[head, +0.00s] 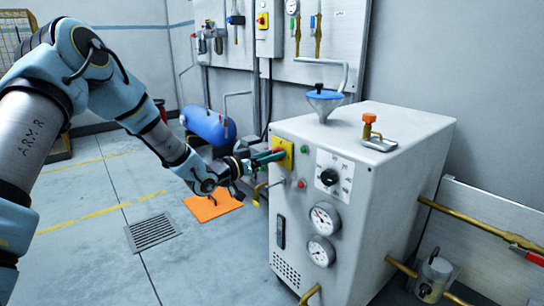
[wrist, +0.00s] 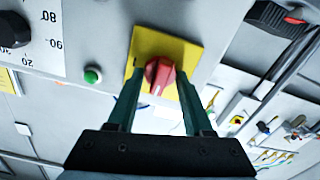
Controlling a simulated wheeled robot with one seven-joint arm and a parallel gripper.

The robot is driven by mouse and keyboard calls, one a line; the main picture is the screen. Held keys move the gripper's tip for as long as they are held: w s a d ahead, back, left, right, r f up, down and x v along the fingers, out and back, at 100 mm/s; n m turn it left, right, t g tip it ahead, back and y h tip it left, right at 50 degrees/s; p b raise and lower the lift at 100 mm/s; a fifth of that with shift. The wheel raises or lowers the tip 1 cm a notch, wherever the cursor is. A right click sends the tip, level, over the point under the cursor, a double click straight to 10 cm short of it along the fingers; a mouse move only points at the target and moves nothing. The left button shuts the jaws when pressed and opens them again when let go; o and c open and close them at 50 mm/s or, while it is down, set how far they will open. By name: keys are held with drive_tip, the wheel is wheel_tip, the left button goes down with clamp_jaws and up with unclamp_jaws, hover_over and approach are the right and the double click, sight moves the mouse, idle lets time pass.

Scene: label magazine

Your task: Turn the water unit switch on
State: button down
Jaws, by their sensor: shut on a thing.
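The water unit (head: 345,190) is a grey box cabinet with controls on its front. Its switch is a red rotary knob (wrist: 158,74) on a yellow plate (head: 284,149), at the upper left of that front. In the wrist view the yellow plate (wrist: 190,52) is tilted, and a white mark shows on the knob's lower part. My gripper (head: 270,157) reaches the plate from the left. In the wrist view my gripper's two green fingers (wrist: 160,78) stand on either side of the knob, shut on it. In the head view the fingers hide the knob.
A green button (wrist: 93,75) and a black dial (head: 329,177) sit near the switch. Gauges (head: 323,218) are lower on the front. A funnel (head: 324,97) and an orange-topped valve (head: 369,120) stand on top. A blue tank (head: 208,126) is behind; floor at left is mostly clear.

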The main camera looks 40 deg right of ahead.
drive_tip(key=shift+m, duration=0.3)
drive_tip(key=m+b, duration=0.4)
drive_tip(key=shift+s+f+m, duration=0.1)
drive_tip(key=shift+f+m, duration=0.1)
drive_tip(key=shift+m, duration=0.2)
drive_tip(key=m+b, duration=0.4)
drive_tip(key=shift+f+m, duration=0.1)
drive_tip(key=shift+m, duration=0.2)
drive_tip(key=m+b, duration=0.7)
drive_tip(key=b, duration=0.1)
drive_tip(key=shift+s+m, duration=0.1)
drive_tip(key=shift+m, duration=0.2)
drive_tip(key=shift+c, duration=1.5)
unclamp_jaws()
drive_tip(key=shift+a+r, duration=0.1)
drive_tip(key=shift+r, duration=0.1)
